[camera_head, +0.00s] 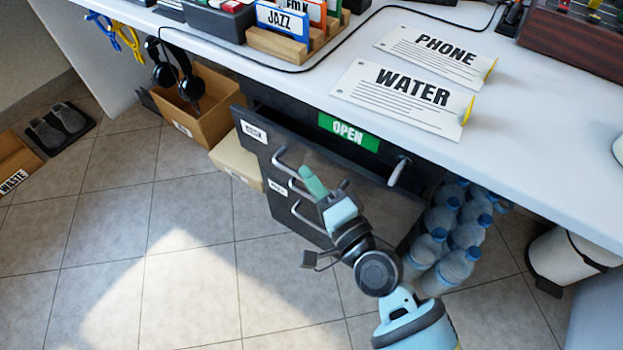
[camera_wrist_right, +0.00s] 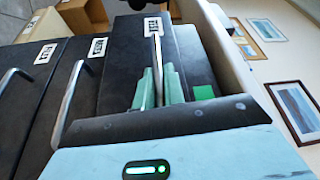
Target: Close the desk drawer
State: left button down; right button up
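The desk drawer (camera_head: 262,150) is a dark top drawer that stands pulled out from under the white desk, with a white label on its front. A green OPEN marker (camera_head: 348,133) shows behind its front. My right gripper (camera_head: 313,183), with pale green fingers, is at the drawer's top metal handle (camera_head: 283,166). In the right wrist view the gripper's fingers (camera_wrist_right: 159,88) lie close on both sides of the metal handle bar (camera_wrist_right: 158,50). They look shut on it, though finger contact is hard to make out. My left gripper is not in view.
More handled fronts (camera_wrist_right: 75,95) sit beside the gripped one. Water bottles (camera_head: 447,250) stand under the desk to the right. PHONE and WATER signs (camera_head: 405,95) lie on the desktop (camera_head: 490,130). The tiled floor in front is largely clear.

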aim_at(325, 171)
grip_shut()
jog(key=w+d, duration=0.2)
jog(key=w, duration=0.1)
jog(key=shift+d+f+b, duration=0.1)
jog(key=shift+d+b, duration=0.1)
jog(key=shift+b, duration=0.2)
jog(key=shift+w+d, duration=0.15)
jog(key=shift+w, duration=0.05)
jog(key=o, duration=0.6)
grip_release()
jog(key=shift+w, duration=0.1)
jog(key=shift+c, duration=0.2)
jog(key=v, duration=0.8)
